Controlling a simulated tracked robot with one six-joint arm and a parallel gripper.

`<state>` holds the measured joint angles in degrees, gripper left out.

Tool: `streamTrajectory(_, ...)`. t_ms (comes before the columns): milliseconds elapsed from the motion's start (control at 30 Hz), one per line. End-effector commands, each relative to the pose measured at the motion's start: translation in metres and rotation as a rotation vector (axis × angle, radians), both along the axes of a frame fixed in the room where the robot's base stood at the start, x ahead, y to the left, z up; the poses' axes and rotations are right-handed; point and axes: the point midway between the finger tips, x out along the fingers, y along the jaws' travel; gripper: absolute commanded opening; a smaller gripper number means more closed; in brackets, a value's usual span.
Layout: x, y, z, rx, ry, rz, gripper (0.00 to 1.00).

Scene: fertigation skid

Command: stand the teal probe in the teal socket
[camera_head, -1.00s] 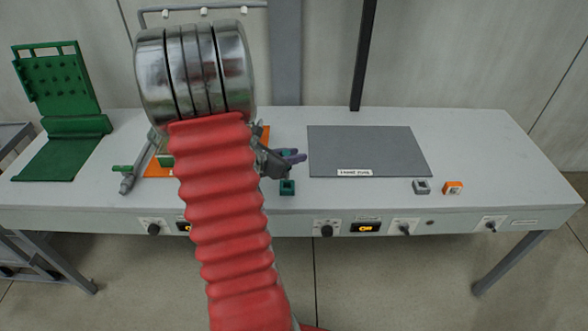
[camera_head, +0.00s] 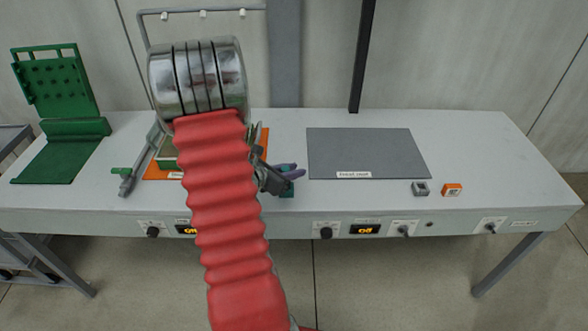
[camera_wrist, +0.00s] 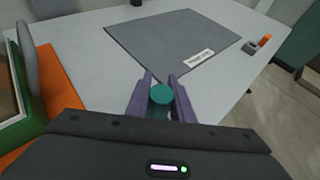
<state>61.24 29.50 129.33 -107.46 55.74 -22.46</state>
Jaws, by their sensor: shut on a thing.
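The teal probe (camera_wrist: 161,95) shows end-on in the wrist view as a round teal top between the two purple fingers. My gripper (camera_head: 288,171) is shut on it, low over the bench front, and it also fills the lower middle of the wrist view (camera_wrist: 160,88). The teal socket (camera_head: 287,189) is a small dark teal block near the bench's front edge, partly hidden behind and below my fingers in the head view. The probe's lower end is hidden, so I cannot tell whether it is in the socket or above it.
A grey mat (camera_head: 368,153) lies right of my gripper. A grey socket (camera_head: 420,188) and an orange block (camera_head: 452,189) stand at the right front. An orange mat (camera_head: 152,169) lies under my arm, with a green rack (camera_head: 58,130) at far left.

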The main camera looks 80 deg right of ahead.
Motion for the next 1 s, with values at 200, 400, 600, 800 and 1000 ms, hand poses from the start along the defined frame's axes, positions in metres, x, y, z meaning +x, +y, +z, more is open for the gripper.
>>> streamTrajectory(200, 0.0001, -0.0002, 0.0003, -0.001, 0.000, 0.000, 0.00)
streamTrajectory(400, 0.0000, -0.0002, -0.0019, -0.001, 0.001, 0.000, 0.24)
streamTrajectory(600, -0.0001, -0.0002, -0.0018, -0.001, 0.000, 0.000, 0.38)
streamTrajectory(800, -0.0002, -0.0002, -0.0018, -0.001, 0.000, 0.000, 0.39)
streamTrajectory(1000, 0.0011, 0.0013, 0.0015, -0.002, -0.001, 0.000, 0.39)
